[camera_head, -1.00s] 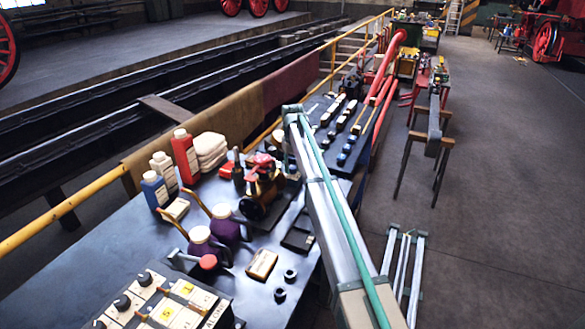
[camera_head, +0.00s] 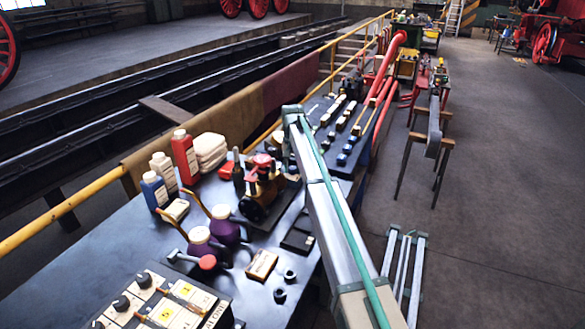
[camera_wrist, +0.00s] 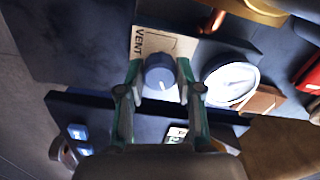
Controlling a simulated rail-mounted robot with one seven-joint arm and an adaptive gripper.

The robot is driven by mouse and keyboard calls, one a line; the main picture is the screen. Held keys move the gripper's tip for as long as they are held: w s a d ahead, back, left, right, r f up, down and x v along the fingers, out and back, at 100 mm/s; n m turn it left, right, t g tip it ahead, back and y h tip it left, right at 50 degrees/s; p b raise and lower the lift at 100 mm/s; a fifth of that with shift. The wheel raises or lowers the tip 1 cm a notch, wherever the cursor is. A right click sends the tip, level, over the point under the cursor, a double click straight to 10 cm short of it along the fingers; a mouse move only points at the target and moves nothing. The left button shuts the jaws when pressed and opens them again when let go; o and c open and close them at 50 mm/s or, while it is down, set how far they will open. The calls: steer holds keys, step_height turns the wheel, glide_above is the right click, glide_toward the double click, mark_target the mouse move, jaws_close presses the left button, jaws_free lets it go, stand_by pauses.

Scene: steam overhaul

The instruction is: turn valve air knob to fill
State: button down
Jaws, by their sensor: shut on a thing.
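The valve air knob (camera_wrist: 159,77) is a round, dark blue-grey knob with a light pointer mark, seen in the wrist view. It sits on a beige plate (camera_wrist: 183,44) lettered "VENT". My gripper (camera_wrist: 160,84) has one finger on each side of the knob and is shut on it. The pointer mark points roughly toward the top of the wrist picture. The "FILL" lettering cannot be made out. In the head view my arm reaches over the bench and hides the knob and the gripper.
A white-faced round gauge (camera_wrist: 231,82) is close to the right finger in the wrist view. In the head view, purple oil cans (camera_head: 200,243), a red bottle (camera_head: 185,157) and a brass-and-red device (camera_head: 262,188) stand on the dark bench (camera_head: 110,240).

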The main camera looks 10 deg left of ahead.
mark_target(293, 167)
stand_by(0.3)
steer(key=c, duration=0.8)
jaws_free()
steer(key=shift+o, duration=0.2)
steer(key=shift+r, duration=0.1)
step_height(293, 167, up, 12)
